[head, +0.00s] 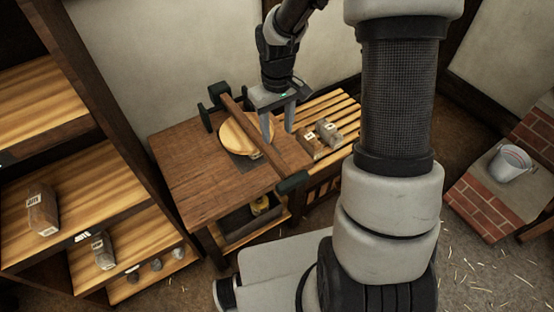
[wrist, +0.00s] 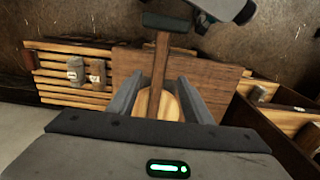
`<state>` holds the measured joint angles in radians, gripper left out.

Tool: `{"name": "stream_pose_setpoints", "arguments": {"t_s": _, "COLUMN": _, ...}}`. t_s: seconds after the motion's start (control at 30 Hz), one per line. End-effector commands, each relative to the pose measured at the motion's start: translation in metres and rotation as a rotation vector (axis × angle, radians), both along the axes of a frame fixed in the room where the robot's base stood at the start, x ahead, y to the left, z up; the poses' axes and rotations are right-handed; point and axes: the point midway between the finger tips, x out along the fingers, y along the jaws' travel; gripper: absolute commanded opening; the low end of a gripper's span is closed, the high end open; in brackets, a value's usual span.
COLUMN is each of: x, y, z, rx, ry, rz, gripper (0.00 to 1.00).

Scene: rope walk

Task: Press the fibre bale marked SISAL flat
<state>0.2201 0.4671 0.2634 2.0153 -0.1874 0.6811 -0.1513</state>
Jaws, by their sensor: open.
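Several wrapped bales with pale labels are in view, but I cannot read which says SISAL. A brown bale (head: 42,213) and a greyish bale (head: 103,251) stand on the left shelves. Two small bales, a brown one (head: 309,142) and a grey one (head: 329,131), sit on the slatted bench. On the wooden table, a long beam (head: 262,130) with dark green end pieces crosses over a round pale wooden disc (head: 235,132). My gripper (head: 279,133) is open and empty above the beam. In the wrist view the beam (wrist: 160,65) shows between its fingers.
The slatted bench (head: 345,107) adjoins the table (head: 185,165) on the right. A dark tray (head: 250,222) with a yellow item is under the table. A bucket (head: 511,162) stands on brickwork (head: 485,205) at right. The table's left part is clear.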

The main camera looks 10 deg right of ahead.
Motion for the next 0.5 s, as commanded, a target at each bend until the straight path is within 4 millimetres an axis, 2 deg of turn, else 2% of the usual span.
{"name": "stream_pose_setpoints", "arguments": {"t_s": 0.03, "x": -0.001, "y": 0.0, "z": -0.015, "rx": 0.0, "ry": 0.006, "rz": 0.001, "gripper": 0.45}}
{"name": "stream_pose_setpoints", "arguments": {"t_s": 0.1, "x": -0.002, "y": 0.001, "z": -0.031, "rx": 0.001, "ry": 0.007, "rz": 0.002, "gripper": 0.45}}
{"name": "stream_pose_setpoints", "arguments": {"t_s": 0.5, "x": -0.001, "y": 0.001, "z": -0.113, "rx": 0.001, "ry": 0.004, "rz": 0.003, "gripper": 0.45}}
